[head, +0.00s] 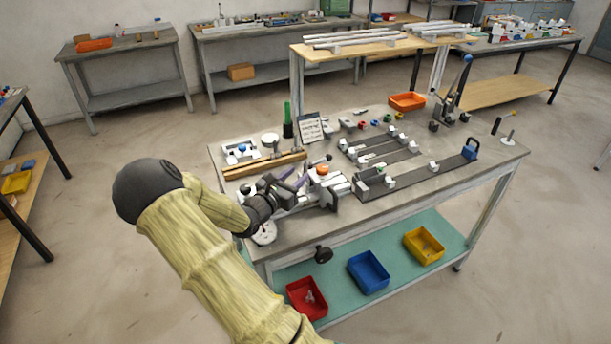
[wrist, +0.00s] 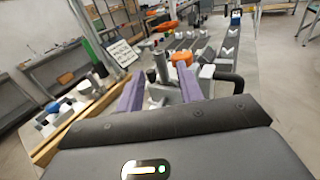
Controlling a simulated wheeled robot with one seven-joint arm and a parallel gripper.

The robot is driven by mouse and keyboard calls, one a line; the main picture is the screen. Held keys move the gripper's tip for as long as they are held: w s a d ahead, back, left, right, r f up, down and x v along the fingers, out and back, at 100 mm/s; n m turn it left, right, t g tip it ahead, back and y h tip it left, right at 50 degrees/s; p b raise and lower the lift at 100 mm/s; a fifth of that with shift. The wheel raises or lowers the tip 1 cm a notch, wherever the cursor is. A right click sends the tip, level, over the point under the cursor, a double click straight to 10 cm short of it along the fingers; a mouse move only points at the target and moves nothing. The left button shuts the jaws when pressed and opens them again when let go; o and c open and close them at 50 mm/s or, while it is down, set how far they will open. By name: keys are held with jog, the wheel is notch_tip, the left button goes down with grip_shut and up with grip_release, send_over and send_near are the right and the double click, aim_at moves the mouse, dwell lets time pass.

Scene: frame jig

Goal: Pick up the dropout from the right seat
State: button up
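My gripper (head: 296,177) is low over the left part of the workbench, in front of the jig. In the wrist view its two purple fingers (wrist: 160,76) stand apart, so it is open. A dark grey upright post (wrist: 161,66) and small pale grey and white parts (wrist: 158,94) show in the gap between them. I cannot tell which of these is the dropout or its seat, or whether a finger touches any. An orange knob (wrist: 182,60) stands just beyond the right finger; it also shows in the head view (head: 322,170).
Wooden bars (head: 264,164) and a white tray with blue and white parts (head: 239,153) lie left of the gripper. Dark rails with white V-blocks (head: 420,175) run to the right. Bins sit on the lower shelf.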

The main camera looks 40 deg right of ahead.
aim_at(304, 169)
jog(key=shift+p+x, duration=0.65)
jog(key=shift+x, duration=1.95)
grip_shut()
